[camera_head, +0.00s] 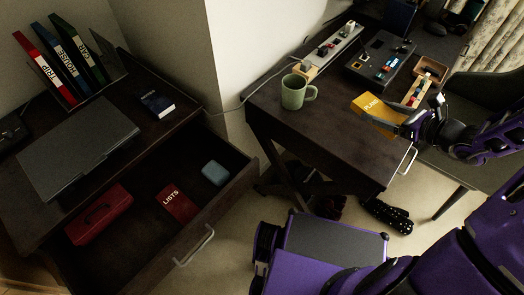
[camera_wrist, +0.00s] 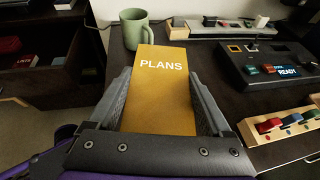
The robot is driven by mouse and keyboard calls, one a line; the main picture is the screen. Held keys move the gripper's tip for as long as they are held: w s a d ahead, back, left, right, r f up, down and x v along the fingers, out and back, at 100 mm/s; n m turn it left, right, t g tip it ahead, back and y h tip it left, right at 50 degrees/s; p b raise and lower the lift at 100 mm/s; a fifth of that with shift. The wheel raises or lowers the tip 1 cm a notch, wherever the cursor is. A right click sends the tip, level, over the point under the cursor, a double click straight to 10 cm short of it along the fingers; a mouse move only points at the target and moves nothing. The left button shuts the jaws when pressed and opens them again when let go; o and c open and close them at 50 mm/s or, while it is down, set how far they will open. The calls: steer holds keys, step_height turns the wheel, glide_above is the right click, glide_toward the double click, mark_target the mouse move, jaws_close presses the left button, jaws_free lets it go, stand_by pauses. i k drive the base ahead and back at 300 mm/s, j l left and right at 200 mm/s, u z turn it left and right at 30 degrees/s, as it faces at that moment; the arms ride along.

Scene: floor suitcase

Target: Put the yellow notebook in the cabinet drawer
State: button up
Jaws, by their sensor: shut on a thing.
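The yellow notebook (camera_head: 372,106), marked PLANS, is at the right part of the dark desk (camera_head: 325,140). My gripper (camera_head: 403,126) comes from the right and is shut on it. In the wrist view the notebook (camera_wrist: 162,80) lies between both fingers, its far end pointing away. I cannot tell whether it touches the desk top. The cabinet drawer (camera_head: 212,222) at the left is pulled open. It holds a red case (camera_head: 99,215), a red LISTS notebook (camera_head: 178,204) and a small teal box (camera_head: 215,173), with bare floor between them.
A green mug (camera_head: 293,93) stands on the desk left of the notebook. A power strip (camera_head: 335,48), a control box (camera_head: 380,60) and a wooden tray (camera_head: 418,88) are behind and right.

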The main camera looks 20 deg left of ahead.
mark_target(121, 243)
steer(key=k+j, duration=0.3)
steer(key=k+j+u, duration=0.25)
steer(key=j+u, duration=0.1)
steer(key=u, duration=1.9)
